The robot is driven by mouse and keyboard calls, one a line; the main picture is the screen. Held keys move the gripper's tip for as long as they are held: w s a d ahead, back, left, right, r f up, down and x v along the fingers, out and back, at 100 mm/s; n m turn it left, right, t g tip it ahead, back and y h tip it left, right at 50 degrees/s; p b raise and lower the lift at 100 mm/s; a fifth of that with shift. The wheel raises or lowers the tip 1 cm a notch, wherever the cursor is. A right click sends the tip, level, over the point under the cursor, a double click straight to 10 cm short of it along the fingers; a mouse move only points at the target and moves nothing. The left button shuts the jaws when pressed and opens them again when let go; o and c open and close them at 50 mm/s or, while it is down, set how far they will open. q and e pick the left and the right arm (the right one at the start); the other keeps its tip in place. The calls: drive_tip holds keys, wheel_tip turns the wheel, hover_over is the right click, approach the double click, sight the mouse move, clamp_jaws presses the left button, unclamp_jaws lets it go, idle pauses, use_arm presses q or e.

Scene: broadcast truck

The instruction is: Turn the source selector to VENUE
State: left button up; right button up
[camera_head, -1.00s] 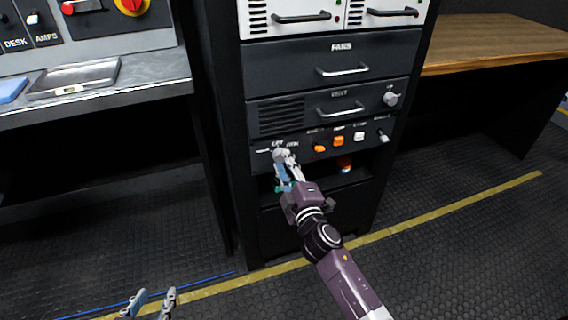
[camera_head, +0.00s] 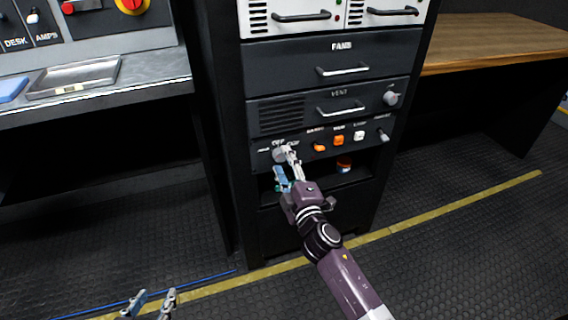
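The selector knob (camera_head: 278,155), round and grey, is at the left end of the control panel low in the black rack. Small white labels surround it; the one above seems to read OFF, and the others are too small to read. My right gripper (camera_head: 286,168) is right in front of the knob, covering its lower right side. Its fingers look spread apart, with nothing visibly held; I cannot tell whether a finger touches the knob. The knob's pointer direction is unclear. My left gripper (camera_head: 149,303) is open and empty at the bottom edge, over the floor.
Orange switches (camera_head: 319,147), a white switch (camera_head: 359,136) and a grey lever (camera_head: 383,135) line the panel to the right. The VENT drawer (camera_head: 300,112) is above. A metal tray (camera_head: 75,78) lies on the left desk.

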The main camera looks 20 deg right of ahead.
drive_tip(key=s, duration=1.2)
drive_tip(key=shift+f, duration=0.25)
drive_tip(key=shift+d, duration=0.1)
